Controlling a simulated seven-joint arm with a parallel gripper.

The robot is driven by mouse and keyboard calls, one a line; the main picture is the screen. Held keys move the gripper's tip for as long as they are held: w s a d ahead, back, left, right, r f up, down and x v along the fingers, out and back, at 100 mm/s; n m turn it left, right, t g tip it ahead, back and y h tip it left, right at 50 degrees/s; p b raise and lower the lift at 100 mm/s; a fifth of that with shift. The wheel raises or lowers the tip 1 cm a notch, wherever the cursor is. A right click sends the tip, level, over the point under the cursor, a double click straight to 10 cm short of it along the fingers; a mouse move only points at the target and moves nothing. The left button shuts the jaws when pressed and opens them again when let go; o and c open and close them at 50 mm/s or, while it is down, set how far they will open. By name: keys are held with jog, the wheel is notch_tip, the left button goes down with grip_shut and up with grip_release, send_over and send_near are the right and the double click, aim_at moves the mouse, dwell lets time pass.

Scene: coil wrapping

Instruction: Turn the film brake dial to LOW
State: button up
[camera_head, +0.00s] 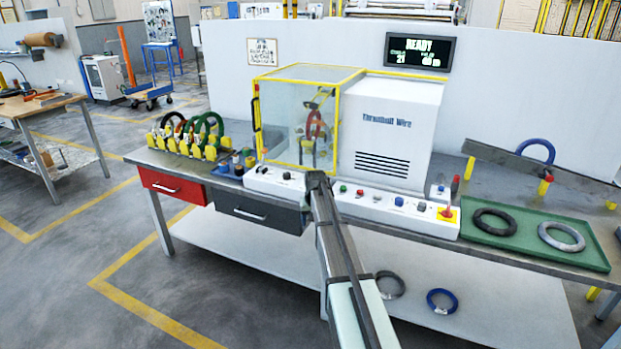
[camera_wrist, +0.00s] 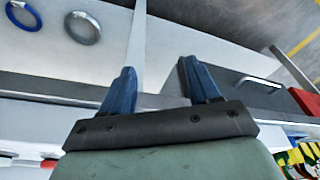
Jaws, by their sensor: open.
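The control panel of the wrapping machine (camera_head: 390,86) runs along the table front as a white strip (camera_head: 380,205) with several buttons and knobs. Dark knobs (camera_head: 286,175) sit on its left part, and more lie right of my arm. Labels are too small to read, so I cannot tell which is the film brake dial or its setting. My gripper (camera_wrist: 157,72) is open and empty in the wrist view, its two blue fingers apart near the table's front edge. In the head view my arm ends in front of the panel, hiding part of it; the fingertips are not clear there.
A yellow-framed clear guard (camera_head: 300,110) stands left of the machine. A coil rack (camera_head: 190,140) is at left, above a red drawer (camera_head: 172,186) and a dark drawer (camera_head: 256,212). A green tray (camera_head: 480,232) with two coils lies at right. Two coils rest on the lower shelf.

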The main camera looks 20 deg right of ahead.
jog(key=w+d+r+m, duration=0.3)
jog(key=w+r, duration=0.6)
jog(key=r, duration=0.2)
jog(key=w+d+r+m, duration=0.2)
jog(key=w+d+r, duration=0.1)
jog(key=w+r, duration=0.75)
jog(key=f+m, duration=0.2)
jog(key=f, duration=0.2)
jog(key=s+f+m+g, duration=0.1)
jog(key=f+m, duration=0.1)
jog(key=f, duration=0.3)
jog(key=s+f+m+g, duration=0.1)
jog(key=f+m, duration=0.1)
jog(key=f, duration=0.2)
jog(key=shift+s+a+f+y, duration=0.15)
jog(key=shift+a+f+y, duration=0.05)
jog(key=shift+a+y, duration=0.1)
jog(key=shift+c, duration=0.3)
jog(key=c, duration=1)
